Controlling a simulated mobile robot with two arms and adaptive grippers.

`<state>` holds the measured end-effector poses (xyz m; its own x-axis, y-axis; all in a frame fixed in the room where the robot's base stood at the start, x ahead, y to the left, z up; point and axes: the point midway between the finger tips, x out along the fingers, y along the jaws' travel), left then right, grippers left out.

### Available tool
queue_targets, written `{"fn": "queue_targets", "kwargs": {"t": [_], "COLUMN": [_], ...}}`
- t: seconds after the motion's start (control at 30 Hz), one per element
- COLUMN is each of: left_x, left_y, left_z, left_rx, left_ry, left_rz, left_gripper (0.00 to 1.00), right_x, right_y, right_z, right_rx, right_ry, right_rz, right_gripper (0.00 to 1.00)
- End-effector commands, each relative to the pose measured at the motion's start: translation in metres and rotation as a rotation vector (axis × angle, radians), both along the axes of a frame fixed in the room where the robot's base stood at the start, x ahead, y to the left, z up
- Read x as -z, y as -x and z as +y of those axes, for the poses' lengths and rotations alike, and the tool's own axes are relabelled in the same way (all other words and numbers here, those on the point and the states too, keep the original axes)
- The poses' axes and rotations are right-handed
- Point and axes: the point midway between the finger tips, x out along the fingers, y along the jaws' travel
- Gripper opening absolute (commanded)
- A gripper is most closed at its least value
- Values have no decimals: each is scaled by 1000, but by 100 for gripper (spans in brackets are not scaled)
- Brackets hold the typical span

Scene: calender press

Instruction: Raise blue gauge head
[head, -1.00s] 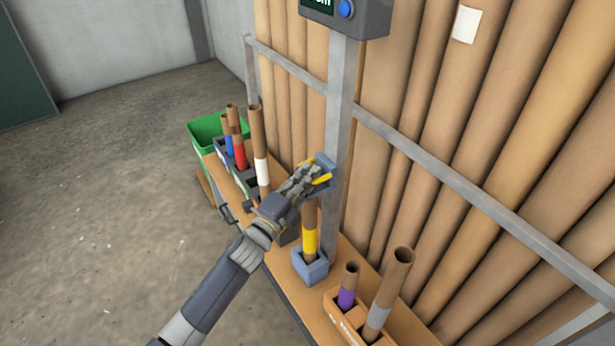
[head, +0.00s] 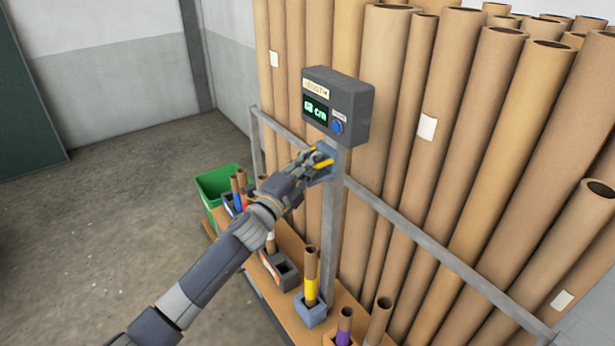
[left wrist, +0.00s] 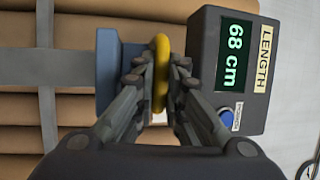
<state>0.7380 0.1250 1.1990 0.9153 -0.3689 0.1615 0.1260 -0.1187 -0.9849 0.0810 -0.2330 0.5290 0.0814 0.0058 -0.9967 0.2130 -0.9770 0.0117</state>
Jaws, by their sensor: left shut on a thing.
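The blue gauge head (head: 326,174) sits on the upright grey post (head: 334,230), high up and just below the length display (head: 338,106). It also shows in the left wrist view (left wrist: 108,75), beside a yellow handle (left wrist: 161,70). My left gripper (head: 314,160) is shut on the yellow handle, its fingers on either side of it. The display reads 68 cm in the left wrist view. A yellow-banded tube (head: 311,285) stands in a blue-grey holder (head: 311,313) at the post's foot, well below the head. My right gripper is not in view.
Tall cardboard tubes (head: 450,130) lean behind a grey rail (head: 420,245) at the right. A wooden bench (head: 262,290) carries several shorter banded tubes in holders. A green bin (head: 214,186) stands at its far end. The floor at left is clear.

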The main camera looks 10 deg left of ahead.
Motion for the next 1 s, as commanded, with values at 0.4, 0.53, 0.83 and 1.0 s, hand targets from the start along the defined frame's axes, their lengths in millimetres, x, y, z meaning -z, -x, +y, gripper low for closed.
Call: {"fn": "queue_targets", "kwargs": {"t": [0.4, 0.53, 0.83, 1.0], "left_x": [-23, -24, -25, -23], "left_y": [-7, -7, -7, -7], "left_z": [-1, -1, -1, -1], "left_rx": [4, 4, 3, 3], "left_ry": [9, 10, 7, 5], "left_rz": [-2, -5, -6, -5], "left_gripper": [0, 0, 20, 20], "right_x": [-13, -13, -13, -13], "right_y": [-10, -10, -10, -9], "right_z": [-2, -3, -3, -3], "right_rx": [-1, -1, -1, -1], "right_ry": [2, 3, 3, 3], "right_rz": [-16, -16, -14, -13], "right_gripper": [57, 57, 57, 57]}}
